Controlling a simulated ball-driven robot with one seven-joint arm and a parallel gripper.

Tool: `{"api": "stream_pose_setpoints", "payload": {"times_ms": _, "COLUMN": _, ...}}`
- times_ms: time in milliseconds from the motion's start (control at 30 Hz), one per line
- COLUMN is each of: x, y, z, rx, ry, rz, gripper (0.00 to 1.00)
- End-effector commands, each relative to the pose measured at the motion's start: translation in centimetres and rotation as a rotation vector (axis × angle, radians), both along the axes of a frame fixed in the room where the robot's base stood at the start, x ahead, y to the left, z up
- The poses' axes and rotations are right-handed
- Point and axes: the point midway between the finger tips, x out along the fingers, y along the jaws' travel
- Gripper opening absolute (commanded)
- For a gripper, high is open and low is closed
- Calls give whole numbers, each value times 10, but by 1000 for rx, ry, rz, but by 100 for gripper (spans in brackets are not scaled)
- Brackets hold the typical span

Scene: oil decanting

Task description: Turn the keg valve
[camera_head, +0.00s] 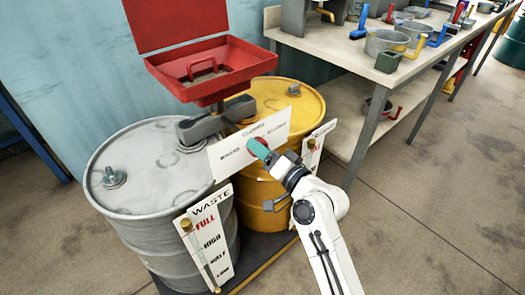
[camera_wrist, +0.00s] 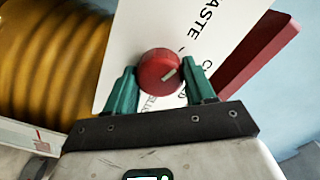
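The valve is a round red knob (camera_wrist: 160,72) with a pale mark on its face. It sits on a white lettered plate (camera_head: 240,152) in front of the grey pipe fitting (camera_head: 217,120), between the grey drum and the yellow drum. My gripper (camera_wrist: 162,75) has one teal finger on each side of the knob, and both fingers appear to touch its sides. In the head view my gripper (camera_head: 259,150) reaches the plate from the lower right and partly hides the knob.
A red funnel bin (camera_head: 212,70) stands above the fitting. The grey waste drum (camera_head: 140,165) and the yellow drum (camera_head: 285,97) carry level gauges. A workbench (camera_head: 340,62) with pots and tools stands behind at right. Open floor (camera_head: 430,210) lies to the right.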

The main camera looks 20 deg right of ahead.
Motion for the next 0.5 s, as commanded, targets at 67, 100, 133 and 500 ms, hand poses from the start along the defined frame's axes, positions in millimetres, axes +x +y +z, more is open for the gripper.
{"api": "stream_pose_setpoints", "payload": {"times_ms": 67, "x": -1, "y": 1, "z": -3, "rx": -3, "ry": 6, "rz": 2, "gripper": 61}}
{"api": "stream_pose_setpoints", "payload": {"times_ms": 100, "x": -1, "y": 1, "z": -2, "rx": -3, "ry": 5, "rz": 2, "gripper": 65}}
{"api": "stream_pose_setpoints", "payload": {"times_ms": 133, "x": 0, "y": 1, "z": -2, "rx": -2, "ry": 4, "rz": 1, "gripper": 68}}
{"api": "stream_pose_setpoints", "payload": {"times_ms": 500, "x": -1, "y": 0, "z": -1, "rx": 0, "ry": 1, "rz": 0, "gripper": 80}}
